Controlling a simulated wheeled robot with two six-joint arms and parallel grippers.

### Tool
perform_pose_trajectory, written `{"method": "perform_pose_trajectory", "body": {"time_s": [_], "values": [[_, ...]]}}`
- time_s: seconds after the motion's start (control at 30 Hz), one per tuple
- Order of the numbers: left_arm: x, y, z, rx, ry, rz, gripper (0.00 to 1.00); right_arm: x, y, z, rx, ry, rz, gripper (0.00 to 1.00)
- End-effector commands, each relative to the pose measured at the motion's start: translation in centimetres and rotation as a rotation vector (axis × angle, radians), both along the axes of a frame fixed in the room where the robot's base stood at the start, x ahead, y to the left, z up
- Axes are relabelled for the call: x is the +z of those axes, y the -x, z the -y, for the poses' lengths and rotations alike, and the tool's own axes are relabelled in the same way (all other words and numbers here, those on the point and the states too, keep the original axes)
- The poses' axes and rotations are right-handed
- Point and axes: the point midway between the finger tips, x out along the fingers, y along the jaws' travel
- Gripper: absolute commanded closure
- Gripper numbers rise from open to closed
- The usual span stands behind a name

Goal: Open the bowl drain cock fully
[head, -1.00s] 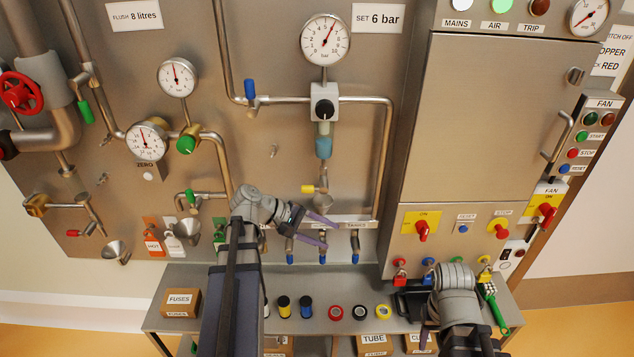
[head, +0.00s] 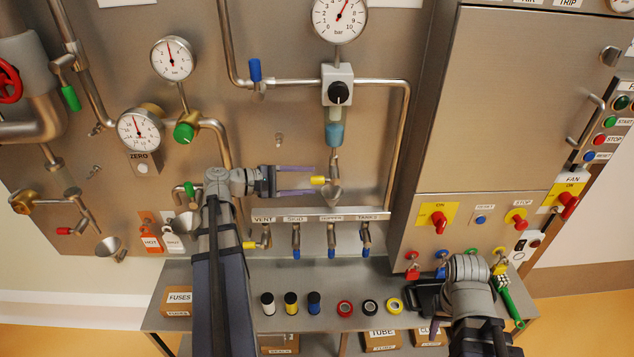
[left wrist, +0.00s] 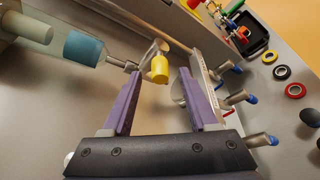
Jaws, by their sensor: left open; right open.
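The bowl drain cock has a yellow handle (head: 319,180) and sits on the short pipe below the blue-based filter bowl (head: 334,133). The handle points left, across the pipe. My left gripper (head: 312,181) is open, with its two purple fingers one above and one below the handle's end. In the left wrist view the yellow handle (left wrist: 160,68) stands in the gap between the open fingertips (left wrist: 156,76), apparently touching neither. A small funnel (head: 333,196) is just below the cock.
A labelled row of blue-tipped valves (head: 331,240) hangs below the funnel. The shelf (head: 225,283) carries coloured reels and a black tray (head: 428,297). A steel pipe (head: 402,140) runs down right of the bowl, beside the cabinet (head: 520,100).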

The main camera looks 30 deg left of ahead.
Motion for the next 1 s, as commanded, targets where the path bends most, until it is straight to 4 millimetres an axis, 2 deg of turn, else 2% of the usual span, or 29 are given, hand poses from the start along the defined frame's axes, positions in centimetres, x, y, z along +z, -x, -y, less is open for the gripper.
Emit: {"method": "perform_pose_trajectory", "body": {"time_s": [0.23,0.63,1.0], "values": [[-0.8,-2.2,1.9,-0.001,0.0,0.0,0.41,-0.8,0.0,0.0,0.0,0.0,0.0,0.5],[-0.9,-2.7,2.3,0.001,-0.001,0.0,0.41,-0.9,0.0,0.0,0.0,0.0,0.0,0.5],[-0.9,-2.7,2.3,0.001,-0.001,0.0,0.81,-0.9,0.0,0.0,0.0,0.0,0.0,0.5]]}}
